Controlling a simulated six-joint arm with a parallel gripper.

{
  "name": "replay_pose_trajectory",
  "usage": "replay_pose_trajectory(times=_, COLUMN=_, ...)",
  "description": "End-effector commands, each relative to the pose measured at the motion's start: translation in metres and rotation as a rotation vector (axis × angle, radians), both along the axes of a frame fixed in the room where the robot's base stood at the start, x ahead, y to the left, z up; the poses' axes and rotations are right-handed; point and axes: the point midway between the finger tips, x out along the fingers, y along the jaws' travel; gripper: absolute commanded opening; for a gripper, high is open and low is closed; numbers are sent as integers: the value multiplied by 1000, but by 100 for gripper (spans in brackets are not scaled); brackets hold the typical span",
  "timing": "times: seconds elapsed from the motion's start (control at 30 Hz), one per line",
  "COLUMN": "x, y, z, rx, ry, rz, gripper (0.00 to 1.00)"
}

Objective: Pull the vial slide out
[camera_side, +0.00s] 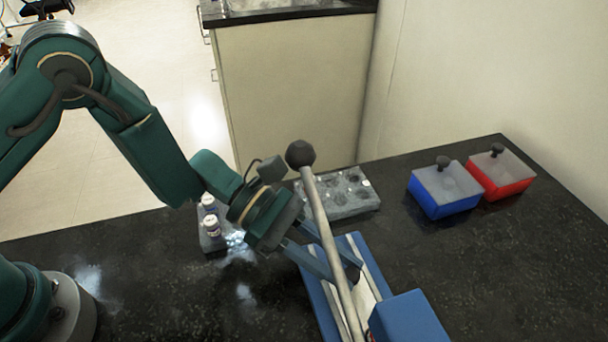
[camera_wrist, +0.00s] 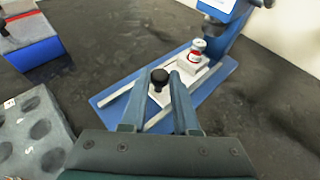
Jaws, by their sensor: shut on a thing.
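The vial slide (camera_wrist: 187,62) is a pale plate on rails, with a black knob (camera_wrist: 160,79) at its near end. A small vial (camera_wrist: 197,47) with a white top and red band stands upright on the slide, close to the blue press (camera_wrist: 237,20). My gripper (camera_wrist: 158,92) is shut on the knob, one finger on each side. In the side view, my gripper (camera_side: 348,274) reaches low over the blue base (camera_side: 314,302), behind the lever (camera_side: 325,226). The lever hides part of the slide there, and I cannot see the vial in that view.
The lever's black ball (camera_side: 300,153) stands high beside my wrist. A grey rack (camera_side: 345,205) with round holes lies behind. A blue box (camera_side: 440,205) and a red box (camera_side: 500,187) stand at the right. A small holder (camera_side: 212,240) with two vials is left of my gripper.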

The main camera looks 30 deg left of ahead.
Motion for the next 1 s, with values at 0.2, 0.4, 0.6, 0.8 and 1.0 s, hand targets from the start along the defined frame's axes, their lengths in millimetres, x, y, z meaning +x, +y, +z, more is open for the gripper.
replay_pose_trajectory(times=0.2, x=15, y=15, z=1, rx=-1, ry=-2, rz=6, gripper=0)
replay_pose_trajectory(times=0.4, x=15, y=15, z=1, rx=-1, ry=-2, rz=2, gripper=0)
replay_pose_trajectory(times=0.6, x=15, y=15, z=0, rx=0, ry=-2, rz=2, gripper=59)
replay_pose_trajectory(times=0.8, x=15, y=15, z=0, rx=0, ry=-2, rz=4, gripper=59)
replay_pose_trajectory(times=1.0, x=16, y=24, z=4, rx=1, ry=-3, rz=9, gripper=59)
